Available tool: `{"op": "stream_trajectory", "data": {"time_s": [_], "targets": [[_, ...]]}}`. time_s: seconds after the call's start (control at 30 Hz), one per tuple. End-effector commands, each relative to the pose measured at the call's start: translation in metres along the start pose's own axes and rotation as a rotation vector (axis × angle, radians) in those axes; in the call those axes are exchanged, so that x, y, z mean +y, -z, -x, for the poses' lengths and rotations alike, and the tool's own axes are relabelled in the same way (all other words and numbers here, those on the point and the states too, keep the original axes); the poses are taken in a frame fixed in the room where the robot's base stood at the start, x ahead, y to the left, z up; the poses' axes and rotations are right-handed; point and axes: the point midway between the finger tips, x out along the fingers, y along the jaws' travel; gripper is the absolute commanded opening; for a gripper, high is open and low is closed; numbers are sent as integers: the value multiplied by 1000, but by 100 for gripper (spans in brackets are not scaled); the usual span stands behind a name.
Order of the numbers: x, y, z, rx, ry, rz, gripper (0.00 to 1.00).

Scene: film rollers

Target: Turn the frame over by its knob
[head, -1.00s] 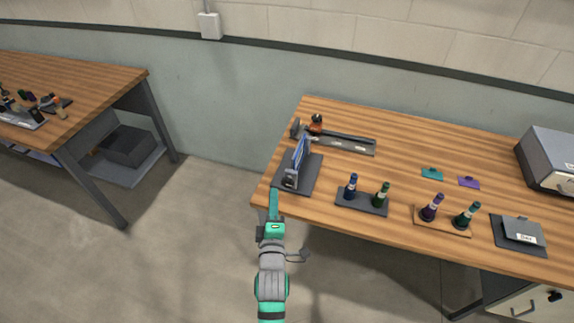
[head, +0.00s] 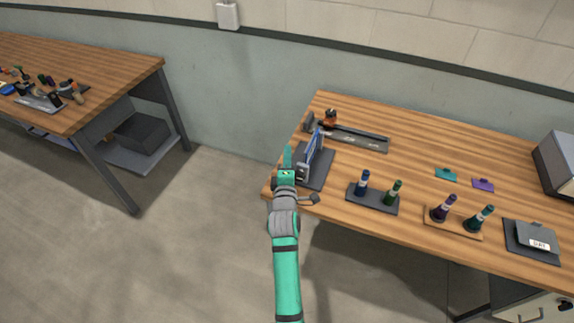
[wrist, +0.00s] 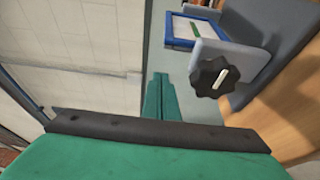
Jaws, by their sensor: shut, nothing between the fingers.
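The frame (head: 314,146) is a blue-edged panel standing on a dark base (head: 322,174) at the left end of the table. In the wrist view the blue frame (wrist: 178,44) with a pale face shows at the top, beside a grey upright. The knob (wrist: 213,77), black and lobed with a white mark, sits on the near side of a light grey bracket (wrist: 240,62). My gripper (head: 288,152) is left of the frame at the table's left edge. In the wrist view its green fingers (wrist: 161,88) are together and empty, left of the knob and apart from it.
A dark rail (head: 355,138) lies behind the frame. Bottles stand on a dark tray (head: 372,203) and a wooden tray (head: 453,229) to the right. Teal (head: 446,174) and purple (head: 483,184) pieces lie flat. A second table (head: 90,75) stands at the far left, with open floor between.

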Motion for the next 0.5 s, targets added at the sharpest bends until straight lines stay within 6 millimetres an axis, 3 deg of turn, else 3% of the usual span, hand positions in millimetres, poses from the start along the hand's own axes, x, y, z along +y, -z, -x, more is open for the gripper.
{"op": "stream_trajectory", "data": {"time_s": [0.2,0.5], "targets": [[-1,-27,11,-4,1,-2,0],[-1,-40,15,-3,1,-1,0]]}}
